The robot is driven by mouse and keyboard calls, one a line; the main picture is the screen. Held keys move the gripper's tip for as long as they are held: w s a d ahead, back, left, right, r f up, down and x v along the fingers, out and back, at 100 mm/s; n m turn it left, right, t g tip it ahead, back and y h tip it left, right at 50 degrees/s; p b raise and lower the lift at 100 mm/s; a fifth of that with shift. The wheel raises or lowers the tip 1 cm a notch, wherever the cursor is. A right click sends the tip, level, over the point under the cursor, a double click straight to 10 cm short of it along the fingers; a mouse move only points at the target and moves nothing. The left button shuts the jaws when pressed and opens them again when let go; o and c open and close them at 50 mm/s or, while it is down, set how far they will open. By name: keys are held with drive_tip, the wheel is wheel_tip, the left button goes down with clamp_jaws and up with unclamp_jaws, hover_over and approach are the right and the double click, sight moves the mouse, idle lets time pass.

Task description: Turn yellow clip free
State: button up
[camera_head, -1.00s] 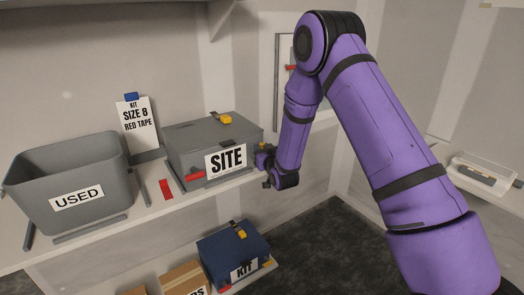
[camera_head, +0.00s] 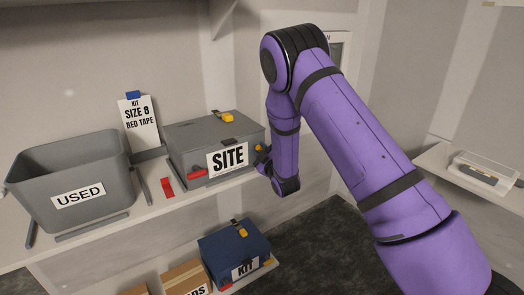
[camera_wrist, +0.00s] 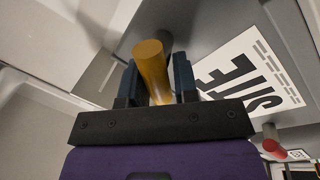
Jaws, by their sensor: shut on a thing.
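The grey SITE box (camera_head: 188,153) stands on the shelf with its lid down. A yellow clip (camera_wrist: 152,72) shows in the wrist view as a short rounded bar between my two dark fingers. My gripper (camera_wrist: 155,88) is shut on it at the box's side. In the head view my gripper (camera_head: 263,160) is at the right end of the box, mostly hidden by my arm. Another yellow piece (camera_head: 226,116) is on top of the lid. A red piece (camera_head: 197,174) is low on the box's front; a red knob (camera_wrist: 271,139) shows in the wrist view.
The grey USED bin (camera_head: 75,165) stands left of the box, with a red strip (camera_head: 167,187) between them. A sign (camera_head: 137,122) stands behind. A blue KIT box (camera_head: 235,250) and a carton (camera_head: 187,277) are below. A clear tray (camera_head: 483,172) is at the right.

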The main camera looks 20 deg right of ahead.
drive_tip(key=n, duration=0.2)
drive_tip(key=n+y, duration=0.1)
drive_tip(key=n, duration=0.2)
drive_tip(key=shift+a+f, duration=0.2)
drive_tip(key=shift+f+n+y, duration=0.15)
drive_tip(key=shift+n+y, duration=0.3)
drive_tip(key=shift+n, duration=0.85)
drive_tip(key=shift+f+n+y, duration=0.1)
drive_tip(key=shift+n+y, duration=0.35)
drive_tip(key=shift+n, duration=0.85)
drive_tip(key=o, duration=0.8)
drive_tip(key=shift+s, duration=0.15)
drive_tip(key=v, duration=1)
drive_tip(key=shift+s+d, duration=0.1)
drive_tip(key=shift+s, duration=0.2)
